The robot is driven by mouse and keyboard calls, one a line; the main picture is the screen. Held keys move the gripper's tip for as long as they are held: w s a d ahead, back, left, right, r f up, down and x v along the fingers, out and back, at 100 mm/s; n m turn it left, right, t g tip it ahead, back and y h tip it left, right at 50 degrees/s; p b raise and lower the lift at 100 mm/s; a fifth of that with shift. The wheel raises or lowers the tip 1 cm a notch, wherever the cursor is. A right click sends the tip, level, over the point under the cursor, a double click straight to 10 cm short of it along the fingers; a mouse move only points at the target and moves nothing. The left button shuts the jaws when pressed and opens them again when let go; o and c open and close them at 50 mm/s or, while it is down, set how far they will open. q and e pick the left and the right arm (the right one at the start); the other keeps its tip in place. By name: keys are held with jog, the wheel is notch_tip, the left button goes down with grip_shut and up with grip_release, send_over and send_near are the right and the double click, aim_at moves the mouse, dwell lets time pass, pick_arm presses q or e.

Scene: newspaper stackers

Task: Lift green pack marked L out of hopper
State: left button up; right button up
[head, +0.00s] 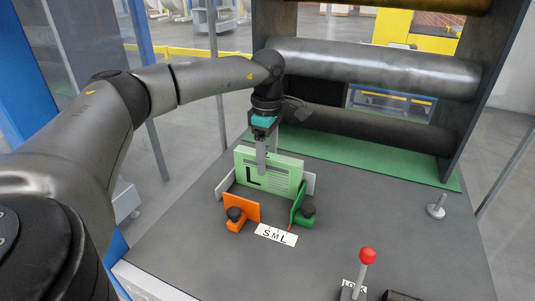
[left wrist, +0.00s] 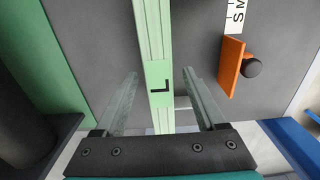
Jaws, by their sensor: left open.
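The light green pack (head: 284,178) marked with a black L stands upright in the hopper (head: 308,184), between its low grey side walls. An orange plate (head: 242,206) and a dark green plate (head: 297,203) stand at its front corners. My left gripper (head: 262,168) points down at the pack, with one finger in front of its face. In the left wrist view the pack's top edge (left wrist: 152,40) with an L label runs between my two open fingers (left wrist: 162,78), with a gap on each side. My right gripper is not in view.
A white S M L label (head: 276,234) lies in front of the hopper. Large grey rollers (head: 375,68) in a dark frame stand behind. A red-knobbed lever (head: 367,257) is at front right and a metal peg (head: 436,207) at right. The table between is clear.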

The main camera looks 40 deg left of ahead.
pick_arm(q)
grip_shut()
dwell(0.5)
jog(key=shift+r, duration=0.15)
